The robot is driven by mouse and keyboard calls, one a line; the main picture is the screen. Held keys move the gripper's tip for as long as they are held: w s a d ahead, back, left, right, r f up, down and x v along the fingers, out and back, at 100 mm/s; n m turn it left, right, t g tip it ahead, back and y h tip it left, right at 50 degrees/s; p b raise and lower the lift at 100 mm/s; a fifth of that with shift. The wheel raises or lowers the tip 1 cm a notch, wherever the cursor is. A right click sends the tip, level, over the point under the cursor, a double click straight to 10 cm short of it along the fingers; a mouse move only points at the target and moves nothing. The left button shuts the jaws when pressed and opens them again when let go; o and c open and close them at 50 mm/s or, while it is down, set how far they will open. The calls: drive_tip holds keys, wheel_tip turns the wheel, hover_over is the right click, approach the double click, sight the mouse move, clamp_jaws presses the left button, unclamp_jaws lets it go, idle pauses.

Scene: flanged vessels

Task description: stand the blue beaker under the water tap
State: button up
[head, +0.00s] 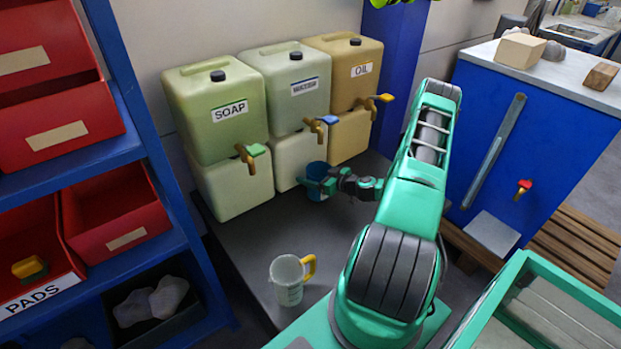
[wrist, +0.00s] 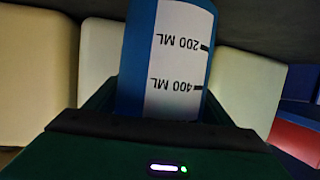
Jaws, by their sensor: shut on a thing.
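The blue beaker (head: 316,170) is in front of the middle canister's lower block, just below the water tap (head: 318,127), which has a blue handle. The head view does not show clearly whether its base touches the dark bench top. My gripper (head: 326,184) is shut on the blue beaker from the front right. In the wrist view the blue beaker (wrist: 136,50) fills the space between the fingers, and its white scale reads upside down. The water canister (head: 287,85) stands between the soap canister (head: 214,108) and the oil canister (head: 345,68).
A clear jug with a yellow handle (head: 288,281) stands on the dark bench top (head: 243,252) near the front. The soap tap (head: 250,155) and oil tap (head: 376,102) jut out on either side. A blue shelf with red bins (head: 112,213) is at left.

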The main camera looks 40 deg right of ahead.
drive_tip(key=shift+w+f, duration=0.2)
drive_tip(key=shift+f, duration=0.4)
drive_tip(key=o, duration=1.5)
drive_tip(key=v, duration=1.2)
